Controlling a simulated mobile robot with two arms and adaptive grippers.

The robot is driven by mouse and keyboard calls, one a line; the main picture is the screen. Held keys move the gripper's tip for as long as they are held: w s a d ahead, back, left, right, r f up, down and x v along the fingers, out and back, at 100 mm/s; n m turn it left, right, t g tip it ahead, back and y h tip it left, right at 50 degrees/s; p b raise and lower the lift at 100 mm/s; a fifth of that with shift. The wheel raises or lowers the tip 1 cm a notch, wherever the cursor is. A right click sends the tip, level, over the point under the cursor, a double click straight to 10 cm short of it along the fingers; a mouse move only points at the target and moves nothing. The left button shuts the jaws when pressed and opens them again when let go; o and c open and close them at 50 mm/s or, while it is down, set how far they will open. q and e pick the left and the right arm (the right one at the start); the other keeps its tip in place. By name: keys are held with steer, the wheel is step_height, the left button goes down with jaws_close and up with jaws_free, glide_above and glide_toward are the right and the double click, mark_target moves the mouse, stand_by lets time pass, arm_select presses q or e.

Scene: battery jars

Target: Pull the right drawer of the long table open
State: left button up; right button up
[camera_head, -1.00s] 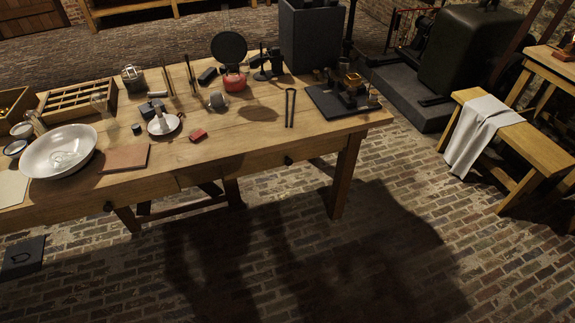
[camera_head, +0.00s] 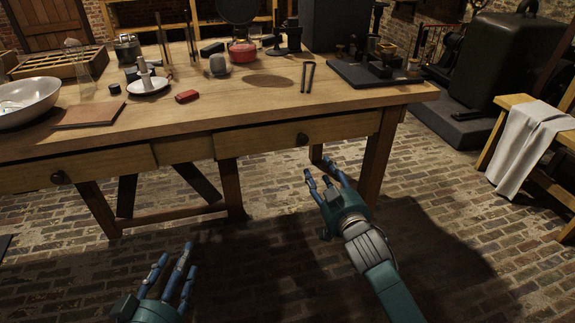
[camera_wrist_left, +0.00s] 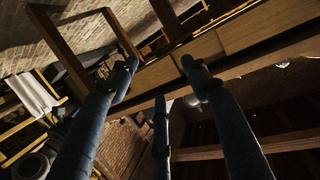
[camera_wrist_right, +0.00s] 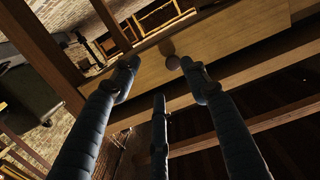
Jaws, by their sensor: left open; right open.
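The long table (camera_head: 235,112) stands in front of me in the head view. Its right drawer (camera_head: 262,139) is flush with the table front and has a dark round knob (camera_head: 302,139). The left drawer (camera_head: 100,167) has its own knob (camera_head: 58,177). My right gripper (camera_head: 322,172) is open and empty, below and a little right of the right knob, apart from it. In the right wrist view the knob (camera_wrist_right: 173,62) shows between the spread fingers. My left gripper (camera_head: 172,265) is open and empty, low in front of the table.
On the table top are a white bowl (camera_head: 24,102), a brown pad (camera_head: 88,115), a small red block (camera_head: 187,96), and a black plate (camera_head: 365,74) with an instrument. A bench with a cloth (camera_head: 528,145) stands at the right. The brick floor before the table is clear.

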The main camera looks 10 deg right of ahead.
mark_target(304, 140)
steer(key=shift+t, duration=0.4)
steer(key=w+r+b, duration=0.1)
steer(key=w, duration=0.2)
steer(key=w+a+b, duration=0.1)
steer(key=w, duration=0.3)
steer(key=w+r+b, duration=0.1)
steer(key=w, duration=0.2)
steer(key=shift+w+a+r+b, duration=0.3)
steer(key=shift+w+r, duration=0.05)
arm_select(q)
steer(key=s+r+t+h, duration=0.2)
steer(key=r+t, duration=0.6)
steer(key=r, duration=1)
steer(key=shift+s+d+r+t+h, duration=0.2)
steer(key=shift+s+d+t+h, duration=0.15)
steer(key=shift+s, duration=0.3)
arm_select(e)
steer(key=shift+w, duration=0.3)
steer(key=shift+r, duration=0.1)
jaws_close()
